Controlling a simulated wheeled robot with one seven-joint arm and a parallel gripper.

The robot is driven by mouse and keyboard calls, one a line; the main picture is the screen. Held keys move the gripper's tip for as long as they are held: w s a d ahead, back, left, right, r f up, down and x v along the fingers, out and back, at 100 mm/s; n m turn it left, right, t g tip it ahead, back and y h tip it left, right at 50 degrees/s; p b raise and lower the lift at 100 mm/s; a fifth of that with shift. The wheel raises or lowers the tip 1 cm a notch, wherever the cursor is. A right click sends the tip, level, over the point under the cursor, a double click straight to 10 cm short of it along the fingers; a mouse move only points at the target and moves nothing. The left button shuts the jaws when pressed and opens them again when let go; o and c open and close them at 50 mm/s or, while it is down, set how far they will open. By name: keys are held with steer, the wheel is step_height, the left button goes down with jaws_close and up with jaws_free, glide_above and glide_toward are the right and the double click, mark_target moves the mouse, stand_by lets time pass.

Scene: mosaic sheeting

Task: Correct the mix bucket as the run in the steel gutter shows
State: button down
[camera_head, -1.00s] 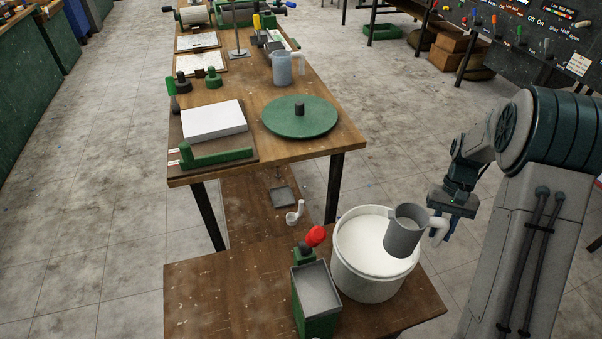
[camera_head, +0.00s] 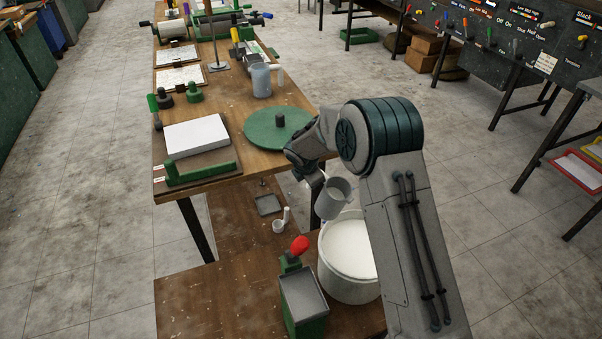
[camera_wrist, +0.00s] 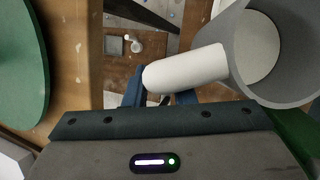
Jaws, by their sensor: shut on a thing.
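The mix bucket (camera_head: 348,250) is a white pail of pale, smooth mix on the low wooden bench; my arm hides its right side. My gripper (camera_wrist: 158,92) is shut on the white handle of a grey jug (camera_head: 333,200). In the head view the jug is raised at the bucket's far left rim, and my arm partly hides the gripper. In the wrist view the jug (camera_wrist: 247,50) has a pale inside; I cannot tell whether it holds anything. I cannot surely pick out the steel gutter.
A green box (camera_head: 303,300) with a grey top and red knob stands left of the bucket. A small white cup (camera_head: 280,226) and a grey square plate (camera_head: 268,205) lie beyond. The taller table holds a green disc (camera_head: 275,128) and another jug (camera_head: 261,80).

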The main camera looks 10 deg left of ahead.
steer(key=t+y+b, duration=0.1)
steer(key=y+b, duration=0.1)
steer(key=b, duration=0.3)
steer(key=t+y+b, duration=0.1)
steer(key=y+b, duration=0.1)
steer(key=b, duration=0.2)
steer(key=s+t+y+b, duration=0.1)
steer(key=y+b, duration=0.2)
steer(key=b, duration=0.2)
steer(key=shift+a+f+b, duration=0.1)
steer(key=shift+a+b, duration=0.2)
steer(key=shift+a, duration=0.05)
steer(key=shift+s+a+f+b, duration=0.1)
steer(key=shift+s+f+b, duration=0.15)
steer(key=shift+b, duration=0.3)
stand_by(0.5)
steer(key=shift+s+d+r+t+y+b, duration=0.3)
steer(key=shift+d+r+t+y+b, duration=0.15)
steer(key=shift+d+r+y+b, duration=0.4)
steer(key=shift+s+d+r+t+y+b, duration=0.25)
steer(key=shift+d+r+t+y+b, duration=0.3)
steer(key=shift+b, duration=0.5)
stand_by(3.3)
